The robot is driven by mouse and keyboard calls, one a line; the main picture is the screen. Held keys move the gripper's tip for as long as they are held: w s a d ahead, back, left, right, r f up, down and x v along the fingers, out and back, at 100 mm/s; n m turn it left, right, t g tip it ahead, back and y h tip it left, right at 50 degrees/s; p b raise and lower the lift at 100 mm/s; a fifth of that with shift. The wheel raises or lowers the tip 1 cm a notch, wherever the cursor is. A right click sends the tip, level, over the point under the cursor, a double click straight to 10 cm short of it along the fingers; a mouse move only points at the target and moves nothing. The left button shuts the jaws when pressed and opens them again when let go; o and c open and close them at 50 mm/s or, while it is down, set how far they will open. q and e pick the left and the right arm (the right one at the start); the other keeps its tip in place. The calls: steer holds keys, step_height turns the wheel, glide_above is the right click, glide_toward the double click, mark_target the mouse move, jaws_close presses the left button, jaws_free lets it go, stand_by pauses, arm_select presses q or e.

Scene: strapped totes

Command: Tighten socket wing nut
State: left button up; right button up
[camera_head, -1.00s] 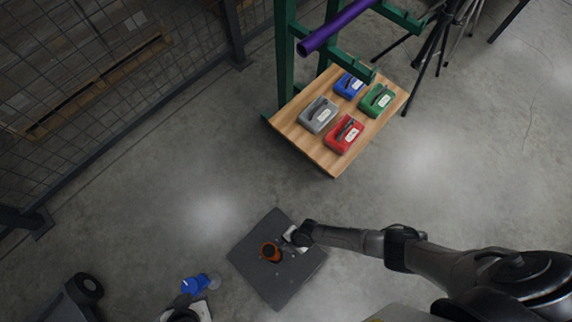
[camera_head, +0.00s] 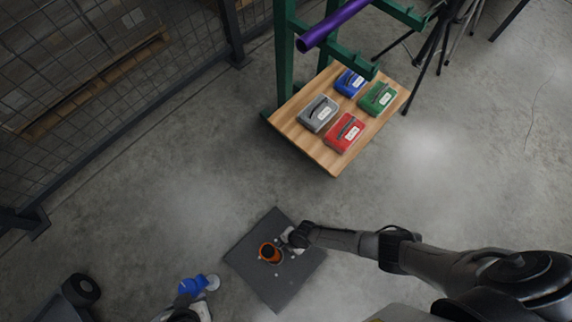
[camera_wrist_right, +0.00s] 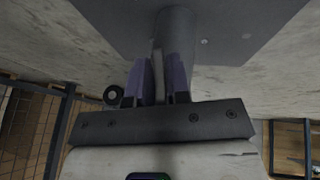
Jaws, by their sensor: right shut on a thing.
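The socket (camera_head: 269,254), an orange-rimmed ring with a dark opening, stands on a dark square base plate (camera_head: 275,290) on the floor. My right gripper (camera_head: 288,238) is beside the socket, at its upper right. In the right wrist view its two purple fingers (camera_wrist_right: 159,80) are shut on a thin grey piece, apparently the wing nut (camera_wrist_right: 158,68), beside the grey socket tube (camera_wrist_right: 175,35). The wing nut is too small to make out in the head view. My left gripper (camera_head: 196,285), with blue parts and a pale disc near it, is at the lower left, away from the plate; its jaws are unclear.
A wooden platform (camera_head: 318,152) carries grey, blue, green and red cases. A green rack (camera_head: 287,60) with a purple tube (camera_head: 335,27) stands over it. A tripod is at the top right, mesh fencing at the left. Floor between plate and platform is clear.

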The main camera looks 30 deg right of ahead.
steer(key=shift+w+a+f+g+b, duration=0.1)
steer(key=shift+g+b, duration=0.4)
steer(key=shift+b, duration=0.05)
jaws_close()
steer(key=g+h+b, duration=0.1)
steer(key=g, duration=0.1)
steer(key=shift+m+g+b, duration=0.3)
steer(key=shift+m+g, duration=0.1)
steer(key=o, duration=0.6)
jaws_free()
steer(key=shift+r, duration=0.2)
steer(key=p+v, duration=0.8)
steer(key=v, duration=0.5)
steer(key=shift+w+r, duration=0.1)
steer(key=shift+r, duration=0.25)
